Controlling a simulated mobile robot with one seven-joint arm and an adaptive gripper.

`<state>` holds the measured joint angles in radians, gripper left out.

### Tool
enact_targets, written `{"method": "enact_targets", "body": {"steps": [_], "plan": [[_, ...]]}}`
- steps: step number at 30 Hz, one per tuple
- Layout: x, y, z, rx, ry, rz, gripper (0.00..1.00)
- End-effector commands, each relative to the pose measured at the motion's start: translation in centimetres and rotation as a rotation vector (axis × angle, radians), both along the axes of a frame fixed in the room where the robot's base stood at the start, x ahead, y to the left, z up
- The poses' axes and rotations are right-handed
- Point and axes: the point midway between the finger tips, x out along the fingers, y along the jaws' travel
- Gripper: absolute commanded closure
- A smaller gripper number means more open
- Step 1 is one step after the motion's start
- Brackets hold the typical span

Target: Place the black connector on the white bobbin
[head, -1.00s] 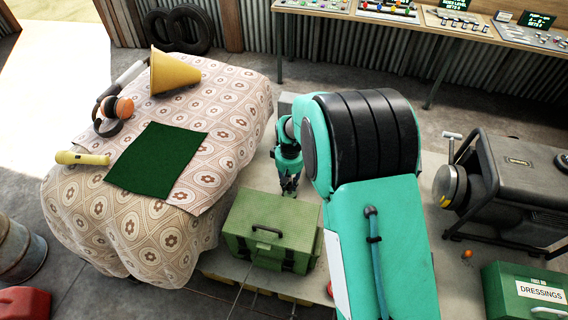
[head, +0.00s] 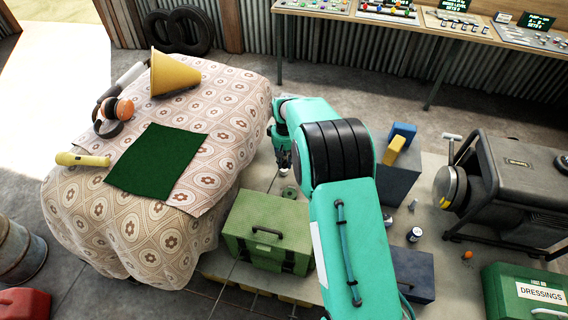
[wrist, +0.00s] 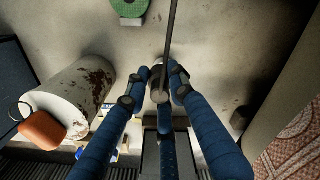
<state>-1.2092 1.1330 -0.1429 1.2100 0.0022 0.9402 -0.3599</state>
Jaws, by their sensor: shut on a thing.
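My gripper (head: 284,162) is low over the floor strip between the patterned cloth and my arm. In the wrist view its blue fingers (wrist: 158,80) are shut on a dark piece (wrist: 160,95), which looks like the black connector. A thin dark rod or cable (wrist: 170,40) runs from it to the top edge. A pale, rust-marked cylinder (wrist: 75,95) lies left of the fingers, apart from them. I cannot tell whether it is the white bobbin. My arm hides this cylinder in the head view.
A patterned cloth (head: 225,105) covers a table at left, with a green mat (head: 155,162). An orange item (wrist: 42,130) is beside the cylinder. A generator (head: 515,185) stands at right.

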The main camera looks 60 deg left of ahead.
Motion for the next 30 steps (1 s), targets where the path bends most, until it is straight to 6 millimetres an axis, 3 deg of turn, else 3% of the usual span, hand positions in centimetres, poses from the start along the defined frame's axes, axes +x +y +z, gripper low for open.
{"method": "enact_targets", "body": {"steps": [7, 20, 30], "plan": [[0.7, 1.7, -0.2, 0.0, 0.0, 0.0, 0.99], [0.8, 1.9, -0.2, 0.0, 0.0, 0.0, 0.99], [0.8, 1.9, -2.8, -0.001, 0.0, 0.0, 0.99]]}}
